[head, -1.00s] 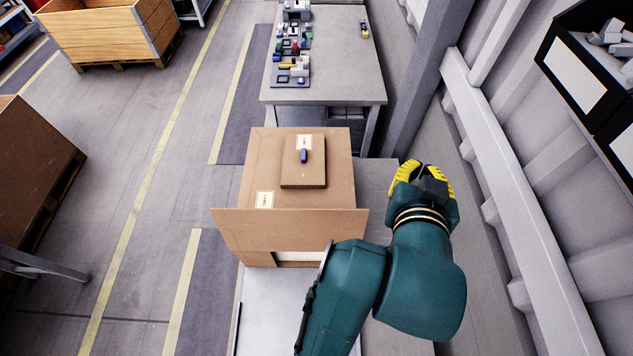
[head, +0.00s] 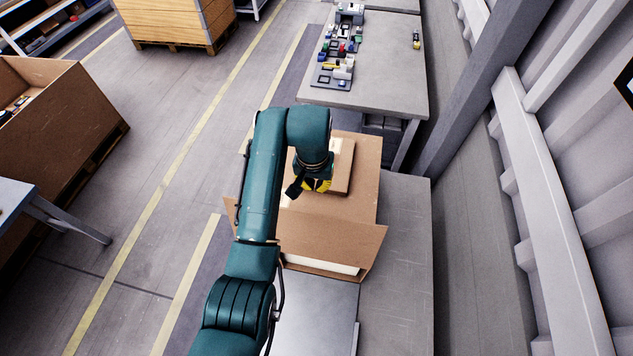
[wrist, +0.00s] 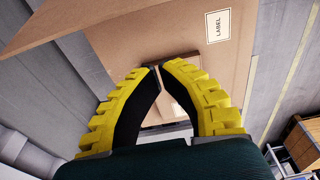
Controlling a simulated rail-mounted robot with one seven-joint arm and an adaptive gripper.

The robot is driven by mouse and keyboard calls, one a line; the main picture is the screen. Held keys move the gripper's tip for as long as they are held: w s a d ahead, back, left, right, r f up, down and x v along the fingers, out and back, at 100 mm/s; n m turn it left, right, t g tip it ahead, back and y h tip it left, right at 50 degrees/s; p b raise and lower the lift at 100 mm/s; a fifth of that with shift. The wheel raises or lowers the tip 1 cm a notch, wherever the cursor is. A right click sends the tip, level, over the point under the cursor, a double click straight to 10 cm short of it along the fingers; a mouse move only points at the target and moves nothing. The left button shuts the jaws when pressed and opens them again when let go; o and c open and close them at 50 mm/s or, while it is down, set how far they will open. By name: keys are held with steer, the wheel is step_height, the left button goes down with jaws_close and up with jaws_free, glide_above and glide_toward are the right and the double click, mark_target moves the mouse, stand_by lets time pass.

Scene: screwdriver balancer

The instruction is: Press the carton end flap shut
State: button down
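The brown carton (head: 362,200) stands on a grey work surface. Its end flap (head: 345,238) sticks out at the near end, and pale contents (head: 325,264) show below it. My gripper (head: 316,186) is over the carton's top, beside a small flat box (head: 343,165) lying there, and behind the flap as seen from the head. In the wrist view my gripper's yellow-backed fingertips (wrist: 160,65) meet or nearly meet, with nothing seen between them. The flap (wrist: 70,22) spreads across the upper left there, apart from the fingers. My arm hides part of the flap's left side.
A metal table (head: 380,95) with small parts stands beyond the carton. The grey surface (head: 405,270) right of the carton is bare. A wall with beams (head: 530,190) runs along the right. A large brown crate (head: 65,120) is at the left.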

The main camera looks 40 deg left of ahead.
step_height(320, 180, down, 5)
steer(key=s+d+p, duration=0.1)
steer(key=s+p, duration=0.1)
steer(key=p, duration=0.1)
steer(key=shift+s+d+p, duration=0.3)
steer(key=shift+d+p, duration=0.1)
steer(key=shift+f+b, duration=0.1)
steer(key=shift+b, duration=0.2)
